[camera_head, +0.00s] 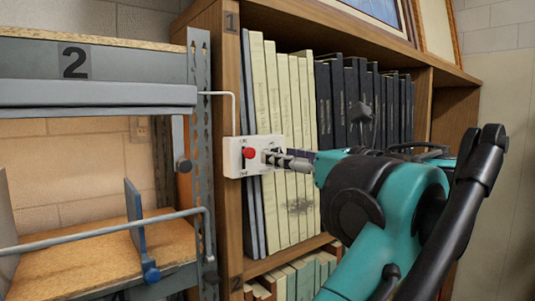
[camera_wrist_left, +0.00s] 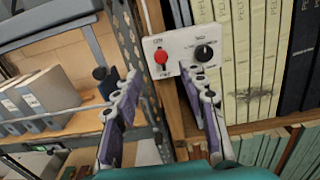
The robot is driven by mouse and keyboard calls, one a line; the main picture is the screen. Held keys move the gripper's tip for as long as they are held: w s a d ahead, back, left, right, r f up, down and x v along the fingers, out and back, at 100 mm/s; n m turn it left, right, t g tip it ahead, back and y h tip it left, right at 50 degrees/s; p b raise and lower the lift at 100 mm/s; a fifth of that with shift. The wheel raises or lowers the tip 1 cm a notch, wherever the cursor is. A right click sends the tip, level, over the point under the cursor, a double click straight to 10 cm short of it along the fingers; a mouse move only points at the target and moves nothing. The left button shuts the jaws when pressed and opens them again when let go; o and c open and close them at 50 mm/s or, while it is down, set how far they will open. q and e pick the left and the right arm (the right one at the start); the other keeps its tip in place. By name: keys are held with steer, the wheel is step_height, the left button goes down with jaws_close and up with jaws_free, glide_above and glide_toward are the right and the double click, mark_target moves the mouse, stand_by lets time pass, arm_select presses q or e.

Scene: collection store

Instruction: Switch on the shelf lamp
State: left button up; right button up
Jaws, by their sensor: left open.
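A white switch box (camera_head: 234,160) is fixed at the bookcase's front upright. It has a red knob (camera_head: 249,153) between ON and OFF markings; I cannot tell its exact setting. The left wrist view shows the red knob (camera_wrist_left: 162,57) and a black dial (camera_wrist_left: 204,52). A white cable runs from the box to the grey bar under shelf 2 (camera_head: 95,95), which may be the lamp; no glow is clear. My left gripper (camera_head: 278,158) is open in front of the box. In the wrist view its fingertips (camera_wrist_left: 165,75) are on either side below the red knob, holding nothing.
Pale and dark book rows (camera_head: 275,100) stand right behind the box in the wooden bookcase (camera_head: 228,60). On the left, a perforated metal post (camera_head: 200,130), a rail (camera_head: 100,232) and a blue divider (camera_head: 134,210) stand close by. Grey box files (camera_wrist_left: 45,100) sit lower left.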

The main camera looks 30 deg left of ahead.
arm_select(q)
steer(key=v, duration=0.2)
steer(key=shift+s+d, duration=0.15)
steer(key=shift+d, duration=0.25)
steer(key=shift+f, duration=0.1)
